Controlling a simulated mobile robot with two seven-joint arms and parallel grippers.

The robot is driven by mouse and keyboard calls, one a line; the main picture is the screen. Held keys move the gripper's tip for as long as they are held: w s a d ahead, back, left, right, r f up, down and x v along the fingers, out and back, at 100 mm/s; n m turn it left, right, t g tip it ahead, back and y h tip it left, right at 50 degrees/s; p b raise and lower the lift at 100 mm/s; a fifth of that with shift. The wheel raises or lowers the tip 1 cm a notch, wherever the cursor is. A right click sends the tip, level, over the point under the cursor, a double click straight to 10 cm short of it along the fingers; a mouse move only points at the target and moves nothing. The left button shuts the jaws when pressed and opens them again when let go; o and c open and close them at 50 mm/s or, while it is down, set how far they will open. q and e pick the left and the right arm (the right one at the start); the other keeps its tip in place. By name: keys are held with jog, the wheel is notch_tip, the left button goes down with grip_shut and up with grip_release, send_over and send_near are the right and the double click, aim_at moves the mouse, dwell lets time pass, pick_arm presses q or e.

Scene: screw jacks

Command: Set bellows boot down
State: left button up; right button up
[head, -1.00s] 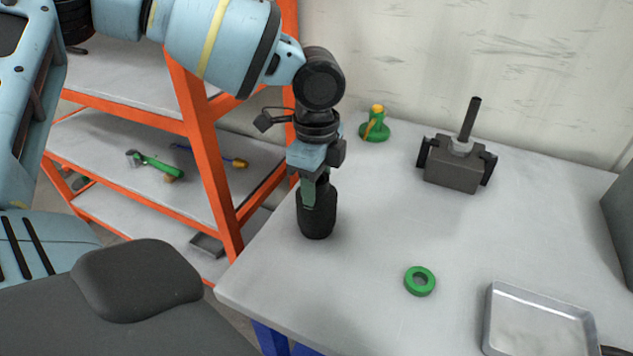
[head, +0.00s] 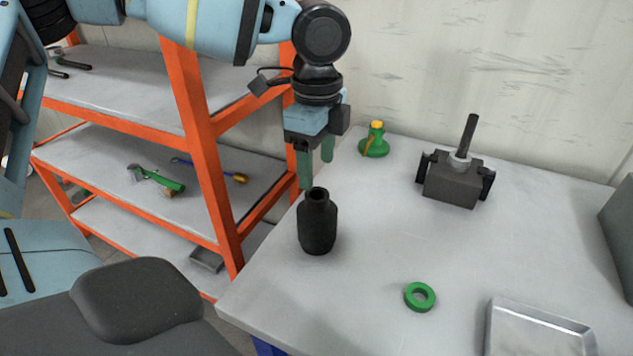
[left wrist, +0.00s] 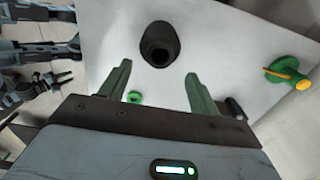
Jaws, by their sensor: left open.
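The black bellows boot (head: 317,226) stands upright on the left part of the grey table, with its narrow neck and open mouth up. My left gripper (head: 316,168) is open and empty, above and slightly behind the boot, with its two green fingers apart. In the left wrist view the boot (left wrist: 159,45) shows beyond the open fingertips (left wrist: 160,78), its dark round opening toward the camera. My right gripper is not clearly visible in the head view.
A green ring (head: 420,297) and a metal tray (head: 540,331) lie to the right. A green jack with a yellow top (head: 375,141) and a dark grey block with a rod (head: 454,178) stand at the back. An orange shelf rack (head: 205,150) is left of the table.

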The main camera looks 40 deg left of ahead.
pick_arm(q)
notch_tip(320, 180, up, 4)
jog(key=shift+f, duration=0.25)
